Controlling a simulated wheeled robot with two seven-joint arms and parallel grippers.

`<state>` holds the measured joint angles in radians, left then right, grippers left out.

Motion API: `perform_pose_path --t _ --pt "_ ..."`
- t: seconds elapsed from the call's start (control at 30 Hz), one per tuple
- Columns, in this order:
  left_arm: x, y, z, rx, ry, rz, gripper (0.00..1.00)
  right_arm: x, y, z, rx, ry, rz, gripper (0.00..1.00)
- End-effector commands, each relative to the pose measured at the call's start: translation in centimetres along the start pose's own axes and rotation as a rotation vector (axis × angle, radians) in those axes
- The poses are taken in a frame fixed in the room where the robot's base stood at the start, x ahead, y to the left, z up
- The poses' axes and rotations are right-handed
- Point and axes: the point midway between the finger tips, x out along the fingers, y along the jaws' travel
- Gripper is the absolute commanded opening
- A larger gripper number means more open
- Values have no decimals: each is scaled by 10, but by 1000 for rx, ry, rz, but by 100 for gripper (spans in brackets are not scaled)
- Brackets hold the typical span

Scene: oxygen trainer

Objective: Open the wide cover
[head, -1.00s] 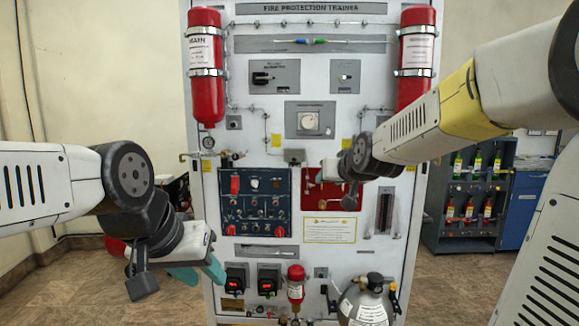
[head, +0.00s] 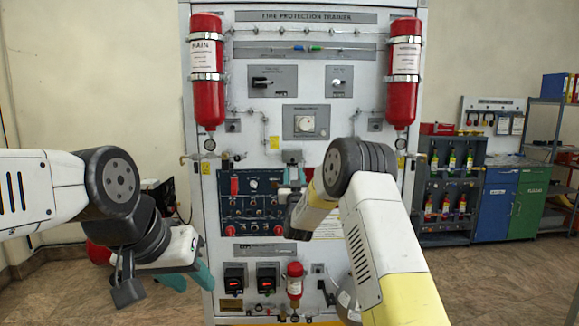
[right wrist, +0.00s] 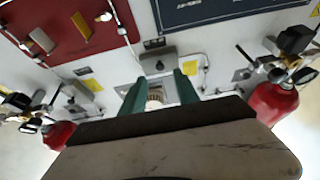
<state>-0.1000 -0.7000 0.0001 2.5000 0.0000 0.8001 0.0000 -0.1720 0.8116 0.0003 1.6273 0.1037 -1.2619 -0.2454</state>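I cannot tell for certain which part is the wide cover. A small grey box-like fitting (head: 292,157) sits at the top centre, above the gap between the dark blue switch panel (head: 262,228) and the red panel; it also shows in the right wrist view (right wrist: 160,62). A red upright piece (head: 234,185) is on the blue panel's upper left. My right gripper (head: 293,176) is just below the grey fitting. In the right wrist view its teal fingers (right wrist: 158,90) are apart with nothing held. My left gripper (head: 189,279) is open and empty, low at the left.
A white knob (head: 305,123) on a grey plate is above the fitting. Red cylinders hang left (head: 206,70) and right (head: 404,72). My right arm hides most of the red panel (right wrist: 65,25). A bottle rack (head: 447,190) stands to the right.

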Motion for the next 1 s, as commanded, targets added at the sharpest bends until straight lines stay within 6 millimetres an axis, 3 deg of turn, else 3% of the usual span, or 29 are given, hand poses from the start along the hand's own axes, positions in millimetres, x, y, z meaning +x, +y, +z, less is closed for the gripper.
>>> perform_pose_path --t 0.33,0.77,0.97,1.0 --pt "0 0 0 0 0 0 36 52 0 0 -1 -1 0 37" --pt "0 0 0 0 0 0 36 63 0 0 0 -2 -1 37" --pt "0 0 0 0 0 0 36 63 0 0 0 -2 -1 2" --pt "0 0 0 0 0 0 36 63 0 0 0 -3 -1 0"
